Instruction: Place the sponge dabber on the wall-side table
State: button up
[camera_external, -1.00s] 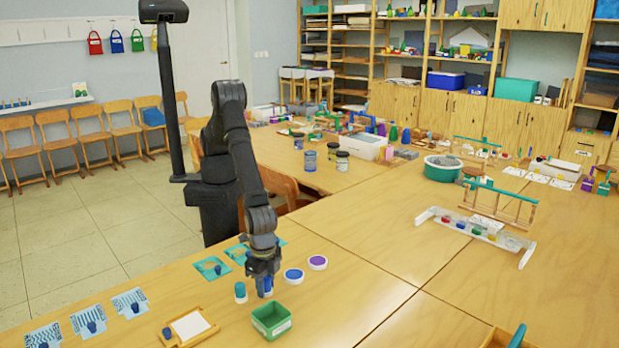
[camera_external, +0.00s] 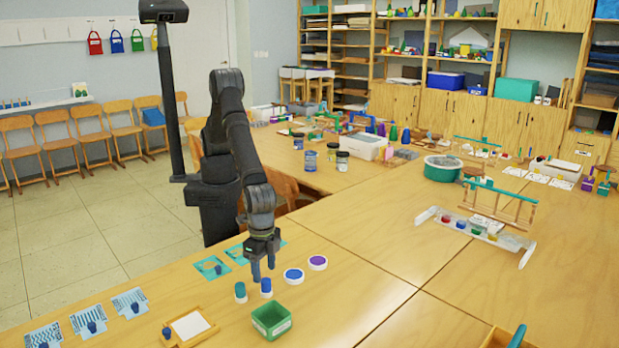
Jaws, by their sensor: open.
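Two small upright dabbers stand side by side on the near table (camera_external: 345,300): a white one with a teal-green top (camera_external: 240,292) and a white one with a blue top (camera_external: 266,287). I cannot tell for sure which is the sponge dabber. My gripper (camera_external: 264,272) points down, open and empty, with its fingertips just above and behind the blue-topped dabber in the picture. Whether a finger touches it cannot be told. The far table (camera_external: 300,175), nearer the shelves, holds jars and other things; I cannot tell whether it is the wall-side table.
A green box (camera_external: 271,320) stands just in front of the dabbers. Round lidded pots, blue (camera_external: 293,275) and purple (camera_external: 318,262), stand to the right. A framed tray (camera_external: 189,326) lies at left. The table right of the pots is largely clear.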

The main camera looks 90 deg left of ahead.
aim_at(265, 280)
notch_tip(265, 280, up, 6)
jog(key=shift+f, duration=0.1)
dwell(0.4)
notch_tip(265, 280, down, 12)
jog(key=shift+r, duration=0.2)
jog(key=shift+d+r, duration=0.1)
jog(key=shift+r, duration=1.5)
